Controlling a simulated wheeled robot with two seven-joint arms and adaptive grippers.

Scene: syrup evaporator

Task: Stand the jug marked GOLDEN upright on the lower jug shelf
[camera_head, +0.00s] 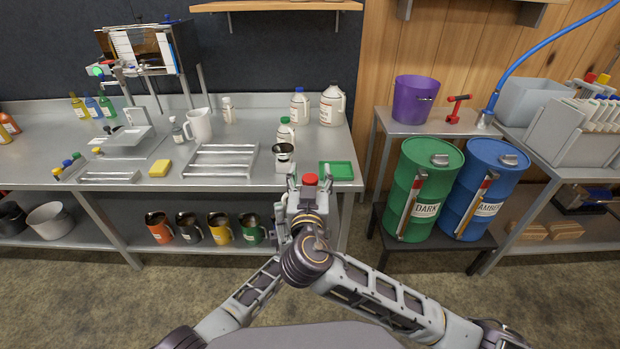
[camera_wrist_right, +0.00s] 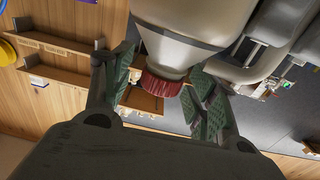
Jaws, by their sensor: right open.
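A pale jug with a red cap (camera_wrist_right: 160,84) fills the top middle of the right wrist view; no GOLDEN marking is readable on it. A red cap (camera_head: 310,179) also shows in the head view, at my right gripper (camera_head: 304,190) in front of the counter edge. My right gripper (camera_wrist_right: 155,95) is open, its green-padded fingers on either side of the jug's neck and cap. Contact is unclear. My left gripper (camera_head: 281,235) is lower, largely hidden behind my right arm; whether it holds the jug cannot be told.
A wooden wall shelf (camera_head: 275,6) is at the top; wooden shelves (camera_wrist_right: 60,42) also show in the wrist view. White jugs (camera_head: 331,106) stand on the counter (camera_head: 260,107) beyond my grippers. A green tray (camera_head: 337,170) lies near its front edge. Drums (camera_head: 425,165) stand to the right.

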